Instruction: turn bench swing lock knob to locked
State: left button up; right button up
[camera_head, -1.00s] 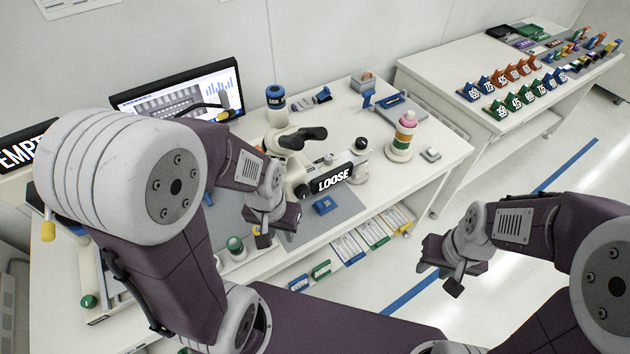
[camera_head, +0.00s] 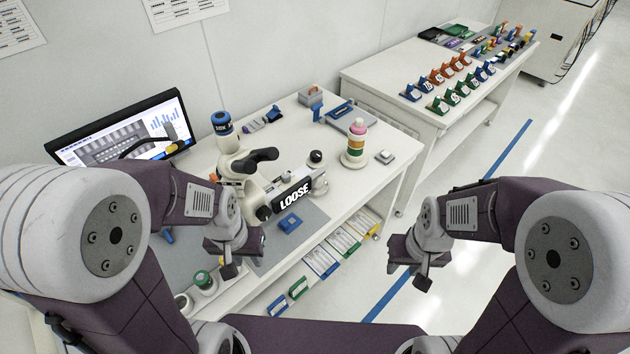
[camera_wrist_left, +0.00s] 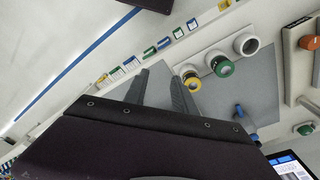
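My left gripper (camera_head: 240,258) is in front of the bench's near edge, left of and below the sign, apart from the microscope. In the left wrist view its two fingers (camera_wrist_left: 158,90) are apart with nothing between them. My right gripper (camera_head: 407,268) hangs over the floor, empty; its finger gap is unclear.
A monitor (camera_head: 125,133) stands at the back left. A stacked coloured tower (camera_head: 355,145) and a blue block (camera_head: 290,222) are on the bench. A second table (camera_head: 385,80) holds several coloured stands. The floor at right is clear.

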aim_at(316, 156)
jog(key=i+l+u, duration=0.1)
jog(key=u, duration=0.35)
jog(key=i+l+u, duration=0.15)
jog(key=u, duration=0.35)
jog(key=i+l+u, duration=0.1)
jog(key=l+u, duration=0.15)
jog(key=u, duration=0.2)
